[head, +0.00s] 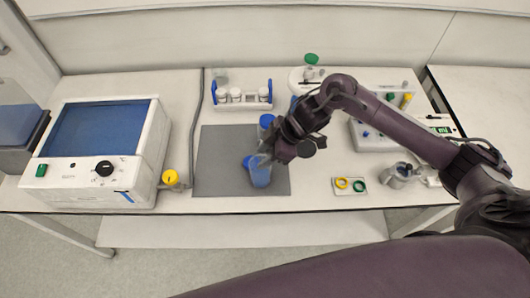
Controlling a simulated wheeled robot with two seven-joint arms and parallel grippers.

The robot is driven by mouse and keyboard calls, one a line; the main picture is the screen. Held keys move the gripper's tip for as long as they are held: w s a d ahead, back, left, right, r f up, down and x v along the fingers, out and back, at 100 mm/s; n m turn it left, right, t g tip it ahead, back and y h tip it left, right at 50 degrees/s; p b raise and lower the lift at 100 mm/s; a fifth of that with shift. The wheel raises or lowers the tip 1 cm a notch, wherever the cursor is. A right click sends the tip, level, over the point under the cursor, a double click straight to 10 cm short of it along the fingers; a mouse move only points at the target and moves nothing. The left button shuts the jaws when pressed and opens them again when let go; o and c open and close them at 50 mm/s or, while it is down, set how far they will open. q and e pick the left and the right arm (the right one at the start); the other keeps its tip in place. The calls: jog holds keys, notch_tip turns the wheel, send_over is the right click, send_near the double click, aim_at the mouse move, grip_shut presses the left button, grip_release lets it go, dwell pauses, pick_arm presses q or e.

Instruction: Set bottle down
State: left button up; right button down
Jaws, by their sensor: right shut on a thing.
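A bottle (261,176) with blue translucent contents is at the grey mat (215,160) on the bench, near the mat's right front part. My right gripper (266,157) is shut on the bottle from above and behind, hiding its upper part. I cannot tell whether the bottle touches the mat or hangs just above it. A round blue cap-like piece (248,162) shows at the bottle's left side. My left gripper is not in view.
Another blue cap (266,121) stands behind the gripper. A rack of white-capped bottles (236,96) is behind the mat. A white machine with a blue lid (100,140) and a yellow knob (170,177) stand left. A small plate with yellow and green rings (350,192) lies right. The mat's left half is clear.

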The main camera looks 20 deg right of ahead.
jog(key=c, duration=0.9)
grip_release()
jog(key=shift+f, duration=0.15)
jog(key=shift+r, duration=0.3)
jog(key=b+v, duration=0.2)
jog(key=v, duration=1)
